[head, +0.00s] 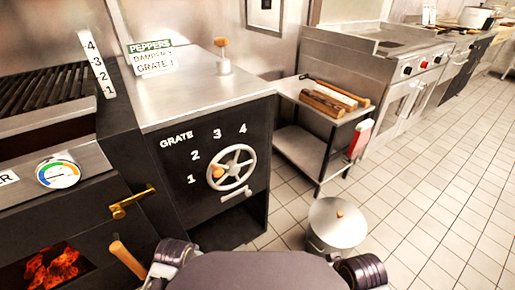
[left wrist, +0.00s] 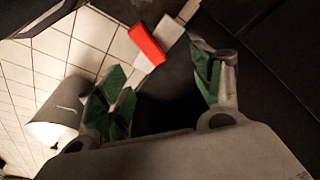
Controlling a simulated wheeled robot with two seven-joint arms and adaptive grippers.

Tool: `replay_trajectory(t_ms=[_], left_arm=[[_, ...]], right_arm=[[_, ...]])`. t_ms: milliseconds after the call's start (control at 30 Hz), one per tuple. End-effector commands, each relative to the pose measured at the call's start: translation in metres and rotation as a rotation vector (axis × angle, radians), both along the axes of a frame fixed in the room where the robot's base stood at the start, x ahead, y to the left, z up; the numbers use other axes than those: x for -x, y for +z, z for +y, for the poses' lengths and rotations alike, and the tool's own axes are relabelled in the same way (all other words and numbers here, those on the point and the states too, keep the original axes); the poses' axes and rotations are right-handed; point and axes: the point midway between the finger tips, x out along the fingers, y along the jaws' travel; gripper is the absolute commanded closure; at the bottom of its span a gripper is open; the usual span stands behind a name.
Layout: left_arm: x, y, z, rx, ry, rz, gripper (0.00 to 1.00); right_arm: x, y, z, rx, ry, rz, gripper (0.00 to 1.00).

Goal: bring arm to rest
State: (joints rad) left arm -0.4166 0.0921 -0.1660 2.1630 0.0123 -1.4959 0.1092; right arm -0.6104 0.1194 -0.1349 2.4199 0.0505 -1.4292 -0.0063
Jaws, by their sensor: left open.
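My left gripper (left wrist: 160,68) shows in the left wrist view, with its two green-padded fingers spread apart and nothing clearly held between them. A red and white object (left wrist: 147,46) appears beyond the gap between the fingers, and dark surfaces lie behind and to the right. In the head view, only dark rounded parts of my own body and arms show at the bottom edge. Neither gripper can be seen there.
A black cabinet with a grate handwheel (head: 231,167) stands beside the grill with glowing coals (head: 55,270). A lidded steel pot (head: 337,228) stands on the tiled floor. A low cart (head: 305,153) holds wood logs (head: 325,103). Open floor lies to the right.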

Motion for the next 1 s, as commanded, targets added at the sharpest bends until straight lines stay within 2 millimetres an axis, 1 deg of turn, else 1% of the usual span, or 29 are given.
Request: replay_trajectory(t_ms=[33, 100, 200, 433, 833, 1000], left_arm=[[0.006, 0.010, 0.003, -0.004, -0.007, -0.009, 0.34], [0.012, 0.023, 0.007, -0.012, -0.020, -0.019, 0.34], [0.020, 0.038, 0.011, -0.019, -0.034, -0.033, 0.34], [0.031, 0.062, 0.018, -0.031, -0.056, -0.055, 0.34], [0.045, 0.088, 0.024, -0.047, -0.081, -0.076, 0.34], [0.043, 0.087, 0.024, -0.048, -0.082, -0.072, 0.34]], right_arm=[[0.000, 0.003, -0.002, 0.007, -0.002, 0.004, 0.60], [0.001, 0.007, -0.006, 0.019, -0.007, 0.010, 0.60], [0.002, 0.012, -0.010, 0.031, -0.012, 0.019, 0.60], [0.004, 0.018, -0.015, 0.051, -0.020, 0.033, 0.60], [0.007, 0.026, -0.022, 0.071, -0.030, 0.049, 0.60], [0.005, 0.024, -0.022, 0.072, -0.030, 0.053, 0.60]])
